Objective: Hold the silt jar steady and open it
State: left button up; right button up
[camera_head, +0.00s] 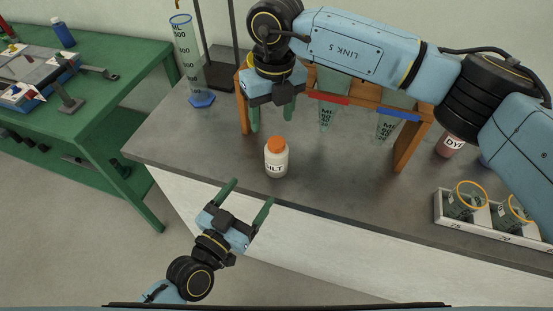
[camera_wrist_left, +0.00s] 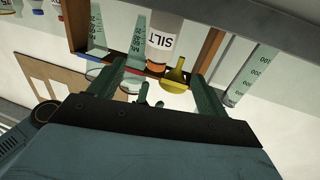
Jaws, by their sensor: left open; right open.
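The silt jar (camera_head: 276,162) is a small white jar with an orange lid (camera_head: 276,143), standing upright near the front edge of the grey counter. It also shows in the left wrist view (camera_wrist_left: 165,40), inverted, ahead of and between my fingers. My left gripper (camera_head: 247,198) is open and empty, in front of the counter edge and apart from the jar, fingers pointing toward it. It shows in the left wrist view too (camera_wrist_left: 155,88). My right gripper (camera_head: 272,122) is open and empty, fingers pointing down, appearing just above and behind the lid.
A wooden rack (camera_head: 405,150) with graduated cones stands behind the jar. A tall cylinder (camera_head: 187,60) and a stand (camera_head: 222,78) are at back left. A DYE jar (camera_head: 450,146) and a white tray (camera_head: 440,208) with beakers are right. The counter left of the jar is clear.

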aim_at(271, 164)
jog(key=shift+w+d+r+h, duration=0.15)
jog(key=shift+w+d+h, duration=0.15)
jog(key=shift+d, duration=0.15)
pick_arm(q)
jog(key=x, duration=1.3)
jog(key=shift+w, duration=0.2)
